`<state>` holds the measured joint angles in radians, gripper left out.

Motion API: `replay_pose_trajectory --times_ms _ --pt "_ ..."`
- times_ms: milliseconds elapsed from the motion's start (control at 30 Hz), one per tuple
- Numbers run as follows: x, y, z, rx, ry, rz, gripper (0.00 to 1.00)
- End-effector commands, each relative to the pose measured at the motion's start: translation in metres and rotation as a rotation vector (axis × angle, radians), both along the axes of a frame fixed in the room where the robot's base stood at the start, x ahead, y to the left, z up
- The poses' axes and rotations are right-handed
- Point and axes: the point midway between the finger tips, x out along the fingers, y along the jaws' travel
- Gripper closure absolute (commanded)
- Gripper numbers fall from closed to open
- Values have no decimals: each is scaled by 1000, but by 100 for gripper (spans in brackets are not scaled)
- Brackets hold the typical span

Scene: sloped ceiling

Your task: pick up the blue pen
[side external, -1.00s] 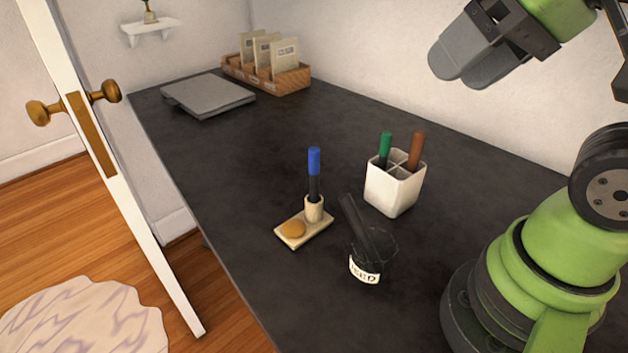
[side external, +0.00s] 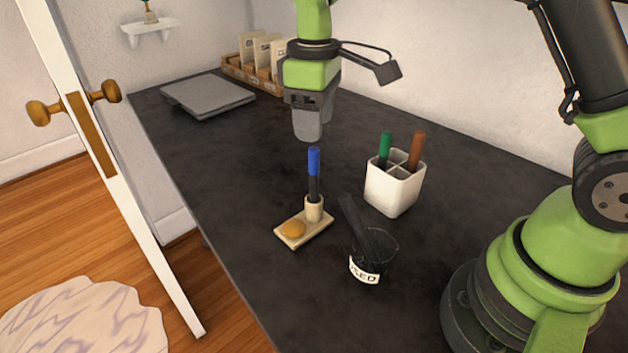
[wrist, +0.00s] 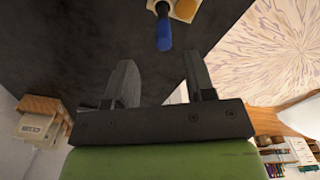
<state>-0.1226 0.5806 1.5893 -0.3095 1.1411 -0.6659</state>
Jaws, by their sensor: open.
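The blue pen (side external: 314,162) stands upright, blue end up, in the small round holder of a cream stand (side external: 290,238) on the dark desk. My gripper (side external: 308,136) points down, open and empty, just above and behind the pen's top in the side external view. In the wrist view, my gripper's two fingers (wrist: 163,82) are spread apart. The blue pen (wrist: 164,33) shows at the top of that view, beyond the fingertips and apart from them. The pen's lower end is hidden inside the holder.
A white divided cup (side external: 393,193) holds a green pen (side external: 384,147) and a brown pen (side external: 417,150), right of the stand. A dark see-through cup labelled "USED" (side external: 366,270) holds a dark stick in front. A grey flat slab (side external: 207,96) and wooden box lie farther back.

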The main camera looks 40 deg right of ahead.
Motion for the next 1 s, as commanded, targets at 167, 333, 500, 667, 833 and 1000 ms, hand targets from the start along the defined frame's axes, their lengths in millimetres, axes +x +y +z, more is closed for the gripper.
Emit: replay_pose_trajectory --times_ms 167,333,500,667,833,1000 --pt "-1 0 -27 0 4 -2 50" --pt "-2 1 -40 1 3 -2 50" --pt "-4 4 -66 0 6 -2 50" --pt "-3 4 -84 1 2 -3 50" --pt "-3 4 -87 1 0 -4 50" --pt "-3 4 -87 1 0 -4 66"
